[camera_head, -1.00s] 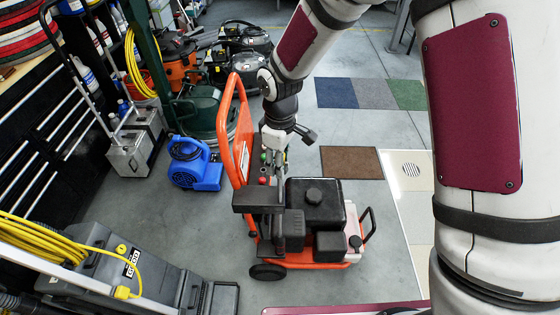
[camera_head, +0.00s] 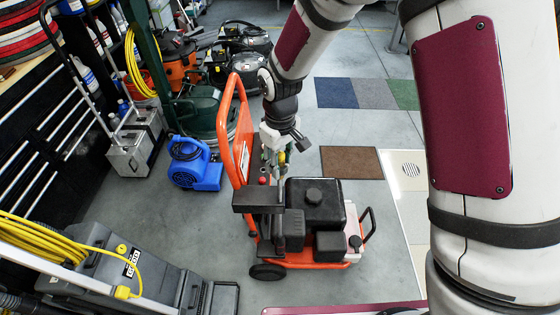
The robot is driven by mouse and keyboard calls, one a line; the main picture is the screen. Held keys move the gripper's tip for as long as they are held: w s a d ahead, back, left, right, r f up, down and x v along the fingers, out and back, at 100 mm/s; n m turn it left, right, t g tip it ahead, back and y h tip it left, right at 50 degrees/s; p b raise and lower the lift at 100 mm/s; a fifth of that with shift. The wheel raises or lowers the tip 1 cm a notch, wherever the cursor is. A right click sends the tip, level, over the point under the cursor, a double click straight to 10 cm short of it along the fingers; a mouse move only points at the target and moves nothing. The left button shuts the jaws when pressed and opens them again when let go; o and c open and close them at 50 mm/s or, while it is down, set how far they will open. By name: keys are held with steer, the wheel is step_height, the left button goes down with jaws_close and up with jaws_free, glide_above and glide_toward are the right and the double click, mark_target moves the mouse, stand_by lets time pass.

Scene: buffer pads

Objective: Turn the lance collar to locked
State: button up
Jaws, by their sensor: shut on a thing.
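The orange-framed pressure washer (camera_head: 241,135) stands on the floor in the middle of the head view, with a black engine (camera_head: 315,203) on it. My gripper (camera_head: 283,152) reaches down from above to the small fittings behind the engine, by the handle frame. It is shut on what appears to be the lance collar, a small yellow-green part (camera_head: 282,160) at its fingertips. The collar is tiny here and mostly covered by the gripper, so its turn position and markings cannot be read.
A blue blower (camera_head: 195,172) stands on the floor to the left. A grey machine with a yellow cable (camera_head: 120,275) is at the front left. A brown mat (camera_head: 351,162) lies to the right.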

steer(key=o, duration=1.2)
steer(key=shift+c, duration=0.2)
steer(key=shift+r, duration=0.1)
step_height(320, 180, up, 12)
steer(key=shift+f, duration=0.15)
